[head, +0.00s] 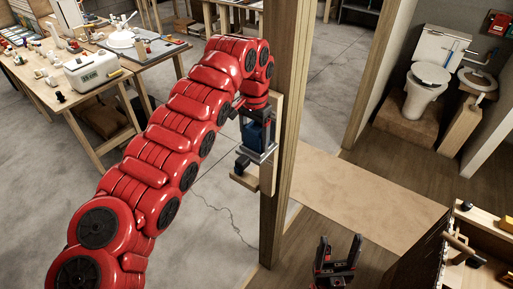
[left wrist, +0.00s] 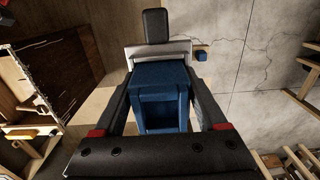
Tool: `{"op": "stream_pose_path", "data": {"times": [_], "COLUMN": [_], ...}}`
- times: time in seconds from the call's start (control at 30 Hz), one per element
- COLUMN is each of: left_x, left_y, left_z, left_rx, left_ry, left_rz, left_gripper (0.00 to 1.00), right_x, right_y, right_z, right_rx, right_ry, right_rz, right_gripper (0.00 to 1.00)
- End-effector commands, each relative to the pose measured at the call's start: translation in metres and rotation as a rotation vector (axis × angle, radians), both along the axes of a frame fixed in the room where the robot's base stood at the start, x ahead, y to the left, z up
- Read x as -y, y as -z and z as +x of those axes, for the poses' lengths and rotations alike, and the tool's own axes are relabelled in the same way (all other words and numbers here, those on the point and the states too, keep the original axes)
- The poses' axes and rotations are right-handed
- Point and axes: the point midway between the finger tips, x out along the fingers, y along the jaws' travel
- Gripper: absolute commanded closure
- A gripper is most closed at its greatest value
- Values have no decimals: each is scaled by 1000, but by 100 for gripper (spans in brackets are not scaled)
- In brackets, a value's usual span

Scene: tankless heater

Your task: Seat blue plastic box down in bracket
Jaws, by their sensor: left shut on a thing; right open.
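The blue plastic box (head: 254,136) is held upright at the wooden post. My left gripper (head: 252,118) reaches it from above and is shut on it. In the left wrist view the box (left wrist: 160,80) sits between the two dark fingers, its open recess facing the camera. The pale grey bracket (head: 262,156) is on a wooden board on the post, around the lower part of the box. It shows just beyond the box in the left wrist view (left wrist: 180,47). How deep the box sits is hidden. My right gripper (head: 338,256) is open and empty at the lower right.
The wooden post (head: 282,110) stands right beside the bracket. A workbench (head: 75,100) with tools is at the upper left, and a toilet (head: 430,75) at the upper right. A wooden cabinet (head: 470,240) stands near the right gripper. The floor between is mostly clear.

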Motion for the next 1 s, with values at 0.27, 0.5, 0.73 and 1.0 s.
{"op": "stream_pose_path", "data": {"times": [0.27, 0.5, 0.73, 1.0], "left_x": [0, 0, 0, 0], "left_y": [2, -4, -9, -9], "left_z": [0, 0, 0, 0], "left_rx": [-1, -1, -1, 0], "left_ry": [0, 0, -1, 0], "left_rz": [1, 1, 1, 0], "left_gripper": [100, 100, 100, 100], "right_x": [0, 0, 0, 0], "right_y": [2, 1, 0, 0], "right_z": [0, 0, 0, 0], "right_rx": [0, 0, 0, 0], "right_ry": [0, 0, 0, 0], "right_rz": [0, 0, 0, 0], "right_gripper": [32, 32, 32, 32]}}
